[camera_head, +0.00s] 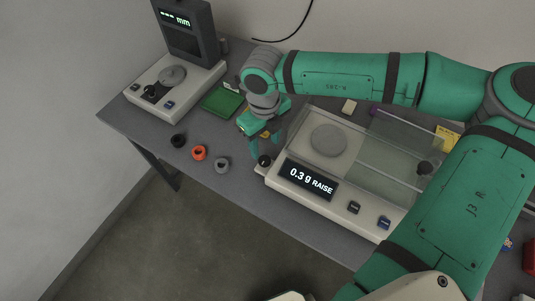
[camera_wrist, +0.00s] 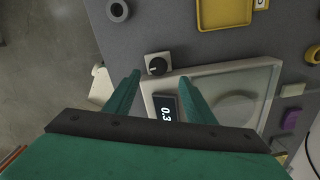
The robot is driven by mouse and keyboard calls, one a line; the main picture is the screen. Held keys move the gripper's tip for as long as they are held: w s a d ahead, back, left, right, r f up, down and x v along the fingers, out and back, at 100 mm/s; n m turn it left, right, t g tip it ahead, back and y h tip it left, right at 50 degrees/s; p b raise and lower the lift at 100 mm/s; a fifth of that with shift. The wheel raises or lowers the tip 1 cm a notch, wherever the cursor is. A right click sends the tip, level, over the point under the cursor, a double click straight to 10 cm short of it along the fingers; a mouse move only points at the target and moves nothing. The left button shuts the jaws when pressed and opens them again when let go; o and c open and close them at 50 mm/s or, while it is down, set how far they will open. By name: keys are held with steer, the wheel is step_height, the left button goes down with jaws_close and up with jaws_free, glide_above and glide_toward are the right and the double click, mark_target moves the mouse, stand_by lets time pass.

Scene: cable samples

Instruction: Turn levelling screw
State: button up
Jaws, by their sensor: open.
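The levelling screw is a black knob (camera_head: 264,160) on a small tab at the left corner of the white balance (camera_head: 282,186). In the wrist view the knob (camera_wrist: 157,66) has a pale pointer line on its top. My gripper (camera_head: 264,148) is open, with its fingers pointing down over the knob. In the wrist view the fingertips (camera_wrist: 159,77) lie to either side of the knob's near edge; I cannot tell whether they touch it. The balance display (camera_head: 311,180) reads "0.3 g RAISE"; part of it (camera_wrist: 166,107) shows in the wrist view.
Black (camera_head: 178,140), red (camera_head: 199,153) and grey (camera_head: 222,164) rings lie left of the balance. A green pad (camera_head: 221,102) and a gauge with a "mm" display (camera_head: 175,78) stand farther back. A clear cover (camera_head: 395,150) is on the balance. A yellow tray (camera_wrist: 201,18) is near the knob.

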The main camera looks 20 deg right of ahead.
mark_target(265, 159)
steer(key=f, duration=0.5)
steer(key=shift+a+f, duration=0.3)
steer(key=shift+f, duration=0.1)
steer(key=shift+d+f, duration=0.2)
steer(key=shift+f, duration=0.65)
steer(key=c, duration=1)
steer(key=shift+c, duration=0.2)
